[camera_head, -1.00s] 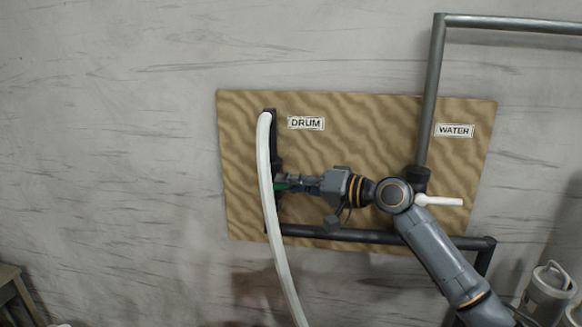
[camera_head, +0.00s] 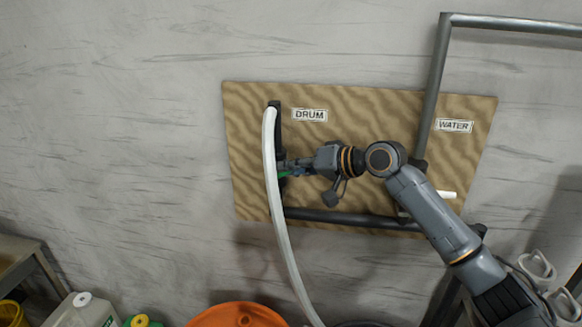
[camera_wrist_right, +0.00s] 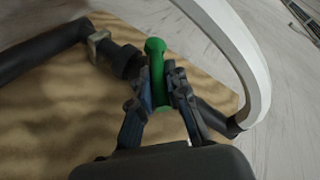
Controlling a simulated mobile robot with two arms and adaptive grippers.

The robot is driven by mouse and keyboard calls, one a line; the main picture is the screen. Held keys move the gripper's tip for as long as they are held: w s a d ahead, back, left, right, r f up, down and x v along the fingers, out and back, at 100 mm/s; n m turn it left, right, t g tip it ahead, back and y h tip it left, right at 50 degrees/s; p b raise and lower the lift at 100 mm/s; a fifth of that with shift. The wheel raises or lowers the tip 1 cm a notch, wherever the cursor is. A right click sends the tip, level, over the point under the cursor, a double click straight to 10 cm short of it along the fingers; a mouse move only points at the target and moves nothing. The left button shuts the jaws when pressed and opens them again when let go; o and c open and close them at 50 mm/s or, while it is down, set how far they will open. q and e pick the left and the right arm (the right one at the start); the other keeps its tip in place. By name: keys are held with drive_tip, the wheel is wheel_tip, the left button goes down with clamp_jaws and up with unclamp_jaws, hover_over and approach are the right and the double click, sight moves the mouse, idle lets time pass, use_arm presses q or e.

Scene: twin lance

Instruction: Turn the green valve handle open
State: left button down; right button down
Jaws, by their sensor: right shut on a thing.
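The green valve handle (camera_wrist_right: 155,52) shows in the right wrist view between the two fingers of my right gripper (camera_wrist_right: 162,90), which is shut on it. In the head view my right gripper (camera_head: 290,167) is at the dark vertical pipe under the DRUM label (camera_head: 310,115). Only a small bit of the green handle (camera_head: 283,174) shows there, the rest hidden by the fingers and the white hose (camera_head: 271,175). My left gripper is not in view.
The wooden board (camera_head: 252,205) carries the pipes. A white handle (camera_head: 446,194) is below the WATER label (camera_head: 453,125). The hose hangs close beside my right gripper. An orange container (camera_head: 215,318) and jugs (camera_head: 85,312) stand below.

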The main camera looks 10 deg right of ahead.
drive_tip(key=c, duration=1.3)
unclamp_jaws()
drive_tip(key=v, duration=1.2)
drive_tip(key=shift+w+f, duration=0.1)
